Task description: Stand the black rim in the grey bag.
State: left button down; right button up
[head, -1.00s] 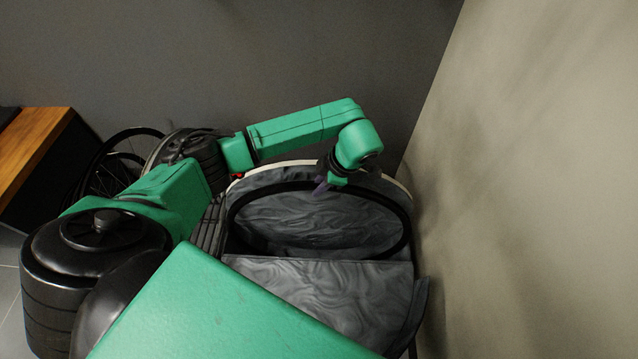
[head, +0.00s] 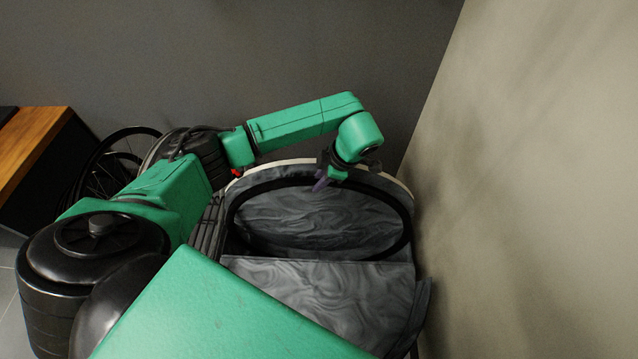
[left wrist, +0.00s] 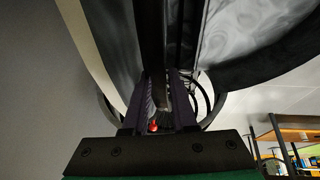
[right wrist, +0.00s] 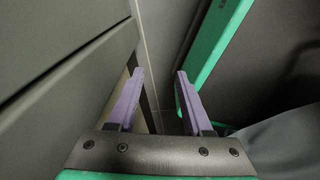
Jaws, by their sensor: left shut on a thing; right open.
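The grey bag (head: 320,290) stands open against the wall, its front panel facing me. The black rim (head: 407,232) is a large ring inside the bag's opening, leaning near the back panel. My left gripper (head: 322,183) is shut on the rim's top edge. In the left wrist view, the rim (left wrist: 152,45) passes between the purple fingers of the left gripper (left wrist: 157,90). My right gripper (right wrist: 158,78) is open and empty in the right wrist view.
A light wall (head: 540,170) stands close on the right of the bag. A dark wall (head: 230,60) is behind. A spoked wheel (head: 112,165) stands at the left, beside a wooden-topped bench (head: 30,145).

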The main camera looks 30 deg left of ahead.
pick_arm(q)
jog(key=shift+w+a, duration=0.1)
jog(key=shift+w, duration=0.05)
jog(key=c, duration=0.6)
grip_release()
jog(key=shift+c, duration=0.2)
jog(key=shift+r, duration=0.1)
jog(key=v, duration=0.5)
jog(key=shift+r, duration=0.15)
jog(key=p+v, duration=0.2)
jog(key=v, duration=0.7)
jog(key=shift+p, duration=0.35)
